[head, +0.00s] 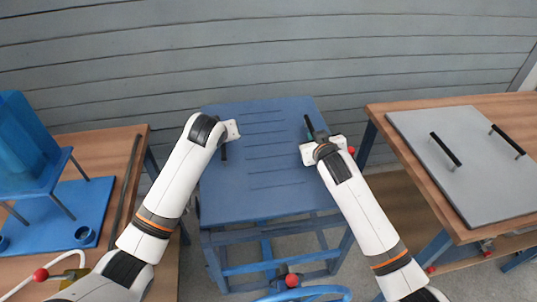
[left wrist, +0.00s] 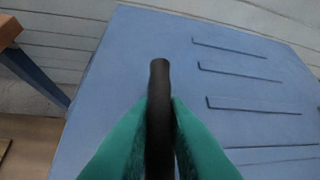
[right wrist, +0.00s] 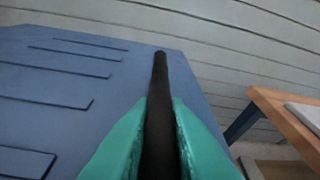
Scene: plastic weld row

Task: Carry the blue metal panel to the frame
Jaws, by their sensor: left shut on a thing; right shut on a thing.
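The blue metal panel (head: 262,180) with several raised or slotted lines lies about level in the middle of the head view. A blue frame (head: 270,250) of bars and legs shows directly below it. I cannot tell whether the panel touches it. My left gripper (head: 225,140) is shut on the panel's left black handle (left wrist: 159,85). My right gripper (head: 312,138) is shut on the right black handle (right wrist: 159,80). In both wrist views the green fingers pinch the handles from both sides. The frame's top is hidden by the panel.
A wooden table (head: 400,108) at right holds a grey panel (head: 485,185) with two black handles. A wooden table (head: 125,170) at left holds a blue plate (head: 95,195) and blue parts. A grey slatted wall (head: 270,50) stands behind.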

